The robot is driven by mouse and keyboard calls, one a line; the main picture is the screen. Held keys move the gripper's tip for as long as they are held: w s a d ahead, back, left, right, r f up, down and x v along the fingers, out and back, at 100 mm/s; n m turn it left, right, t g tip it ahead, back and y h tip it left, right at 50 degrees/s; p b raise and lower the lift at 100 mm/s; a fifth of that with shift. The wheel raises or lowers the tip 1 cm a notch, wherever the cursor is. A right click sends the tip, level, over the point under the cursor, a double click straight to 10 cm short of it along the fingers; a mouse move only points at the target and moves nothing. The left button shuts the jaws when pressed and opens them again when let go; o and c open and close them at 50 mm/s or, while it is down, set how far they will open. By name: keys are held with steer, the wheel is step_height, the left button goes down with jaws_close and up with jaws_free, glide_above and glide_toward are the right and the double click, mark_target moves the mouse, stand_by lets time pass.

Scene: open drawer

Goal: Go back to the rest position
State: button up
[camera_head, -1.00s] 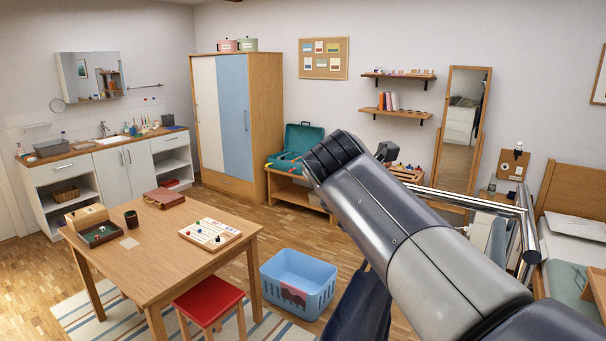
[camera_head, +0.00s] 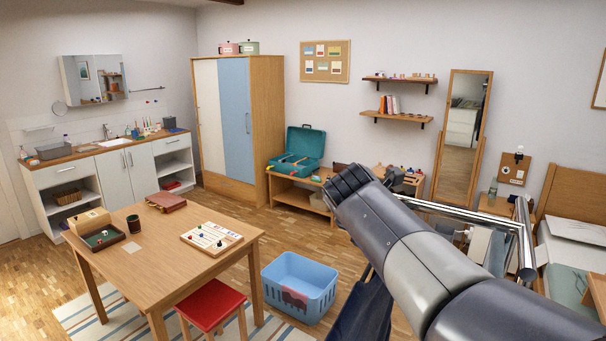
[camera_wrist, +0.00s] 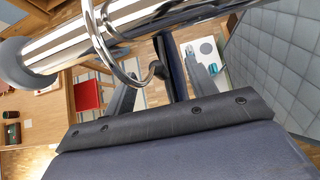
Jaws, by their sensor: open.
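My gripper (camera_wrist: 164,86) shows in the wrist view with its two dark fingers spread apart. I see nothing held between them. A shiny metal tube crosses the wrist view just above the fingers, and I cannot tell if it touches them. In the head view my grey and dark arm reaches in from the lower right, and the fingers cannot be made out there.
Chrome tubing (camera_head: 470,214) stands close behind my arm. A wooden table (camera_head: 150,273), red stool (camera_head: 211,304) and blue basket (camera_head: 299,281) are to the left. A bench with an open teal case (camera_head: 303,150) is at the back. Floor shows between table and wardrobe (camera_head: 268,120).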

steer(key=shift+f, duration=0.25)
step_height(320, 180, down, 2)
steer(key=shift+w+d+b, duration=0.1)
steer(key=shift+w+b, duration=0.05)
steer(key=shift+b, duration=0.65)
steer(key=b+v, duration=0.1)
steer(key=v, duration=1)
steer(key=p+x, duration=0.1)
steer(key=x, duration=1)
step_height(320, 180, up, 3)
steer(key=shift+r+p, duration=0.1)
steer(key=shift+p, duration=1)
steer(key=s+a, duration=0.3)
steer(key=s, duration=0.1)
steer(key=s+a, duration=0.3)
steer(key=s, duration=0.1)
steer(key=s+a, duration=0.2)
steer(key=s, duration=0.3)
steer(key=shift+s+a+f+b, duration=0.1)
steer(key=shift+a+f+b, duration=0.2)
steer(key=shift+a+f, duration=0.1)
steer(key=shift+d+f, duration=0.1)
steer(key=shift+f, duration=0.1)
steer(key=shift+w+d+f, duration=0.2)
steer(key=shift+w+f, duration=0.1)
steer(key=shift+w, duration=0.3)
